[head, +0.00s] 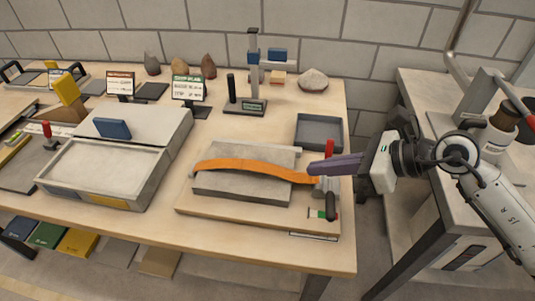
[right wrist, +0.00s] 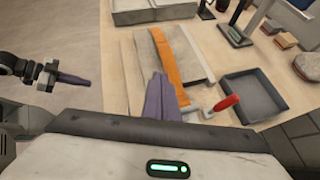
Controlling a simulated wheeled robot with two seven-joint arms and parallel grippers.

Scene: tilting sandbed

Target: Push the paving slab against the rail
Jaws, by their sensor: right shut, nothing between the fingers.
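The grey paving slab (head: 240,188) lies flat on a wooden board, with an orange strap (head: 225,166) running across its top. In the right wrist view the slab (right wrist: 190,58) shows beside the strap (right wrist: 165,55). I cannot clearly make out a separate rail; a pale grey edge runs along the slab's far side. My right gripper (head: 314,168) is shut and empty, its purple fingers pointing left by the slab's right end, over the strap's end. Whether they touch is unclear. My left gripper (right wrist: 75,78) shows only in the right wrist view, away from the board; its jaw opening is unclear.
A red-handled clamp (head: 329,150) stands at the board's right end, close to my right fingers. A grey tray (head: 318,132) sits behind it. A sand-filled box (head: 157,178) stands left of the board (head: 192,212). A stand (head: 250,104) and stones are further back.

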